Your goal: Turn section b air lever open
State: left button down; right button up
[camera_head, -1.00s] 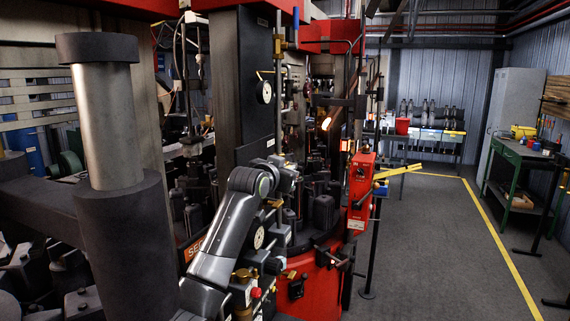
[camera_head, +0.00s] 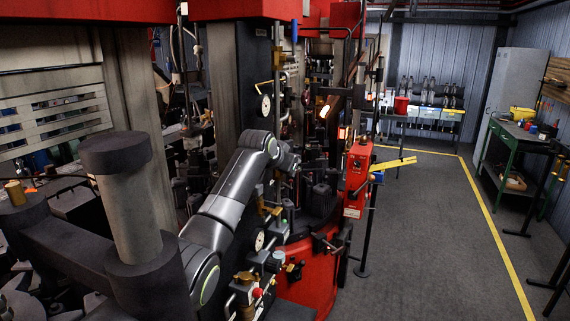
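My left arm comes up from the lower left in front of the machine column. Its gripper (camera_head: 291,168) is at the piping between an upper gauge (camera_head: 265,105) and a lower gauge (camera_head: 259,240). The gripper is small and dark against dark parts, so its fingers and any contact cannot be made out. A yellow-handled lever (camera_head: 262,84) sits just above the upper gauge. Brass-coloured valve parts (camera_head: 270,209) show below my wrist. I cannot tell which lever belongs to section b; no section label is readable. My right gripper is not in view.
A red control box (camera_head: 358,168) and a yellow bar (camera_head: 393,163) stick out right of the machine. Pipes and a red knob (camera_head: 257,292) crowd below. The floor (camera_head: 430,240) on the right is clear.

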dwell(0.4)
pick_arm(q)
jog(key=c, duration=1.4)
grip_release()
jog(key=shift+c, duration=0.2)
jog(key=shift+s+a+r+b, duration=0.1)
jog(key=shift+s+r+b, duration=0.15)
jog(key=shift+s+b, duration=0.2)
jog(key=b+v, duration=0.7)
jog(key=v, duration=0.9)
jog(key=shift+b, duration=0.35)
jog(key=shift+r, duration=0.15)
jog(key=shift+c, duration=0.4)
